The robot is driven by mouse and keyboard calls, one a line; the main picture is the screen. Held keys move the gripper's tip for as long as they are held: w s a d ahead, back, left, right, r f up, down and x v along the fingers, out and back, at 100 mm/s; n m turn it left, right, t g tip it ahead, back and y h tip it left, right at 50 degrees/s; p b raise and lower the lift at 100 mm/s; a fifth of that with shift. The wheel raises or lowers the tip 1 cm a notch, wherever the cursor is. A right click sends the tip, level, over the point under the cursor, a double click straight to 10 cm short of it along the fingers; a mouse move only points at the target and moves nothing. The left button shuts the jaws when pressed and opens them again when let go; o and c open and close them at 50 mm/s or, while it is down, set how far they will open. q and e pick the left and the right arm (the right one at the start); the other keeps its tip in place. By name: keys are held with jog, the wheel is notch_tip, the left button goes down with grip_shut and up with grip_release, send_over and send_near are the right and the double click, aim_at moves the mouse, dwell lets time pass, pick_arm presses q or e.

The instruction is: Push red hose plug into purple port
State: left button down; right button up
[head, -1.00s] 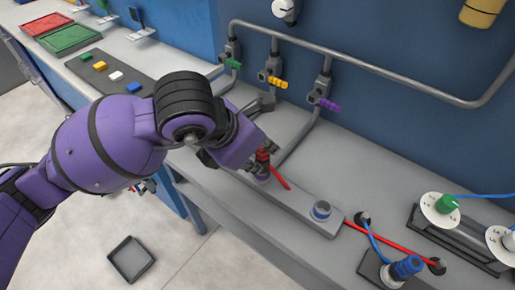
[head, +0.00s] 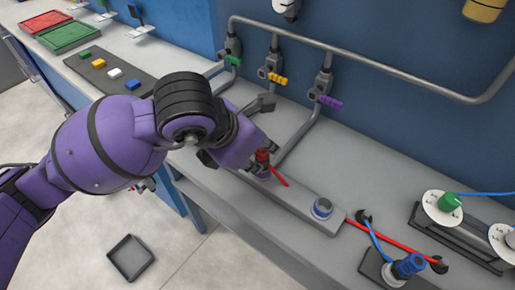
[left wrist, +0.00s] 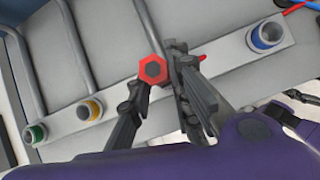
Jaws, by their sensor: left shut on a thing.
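My left gripper (head: 255,160) reaches down over the grey port rail (head: 295,208), its fingers shut on the red hose plug (head: 262,156). In the left wrist view the plug (left wrist: 153,70) shows a red hexagonal top between the two fingers (left wrist: 160,90). A short piece of red hose (head: 280,178) sticks out beside it. A purplish ring (head: 262,173), apparently the purple port, shows just under the plug in the head view. The plug is over it or partly in it; I cannot tell how deep. In the left wrist view the port is hidden. My right gripper is not seen.
A blue-ringed port (head: 322,208) sits at the rail's right end. Green (left wrist: 35,133) and yellow (left wrist: 90,108) ports lie further along. Pipes with green, yellow and purple (head: 331,101) valve handles rise behind. A red hose and blue connector (head: 408,265) lie at right.

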pick_arm(q)
jog(key=shift+f+b, duration=0.55)
jog(key=shift+f, duration=0.2)
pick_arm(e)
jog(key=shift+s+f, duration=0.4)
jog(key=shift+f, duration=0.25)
pick_arm(q)
jog(key=shift+r, duration=0.1)
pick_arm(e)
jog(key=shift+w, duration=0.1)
pick_arm(q)
jog(key=c, duration=1.5)
grip_release()
jog(key=shift+c, duration=0.2)
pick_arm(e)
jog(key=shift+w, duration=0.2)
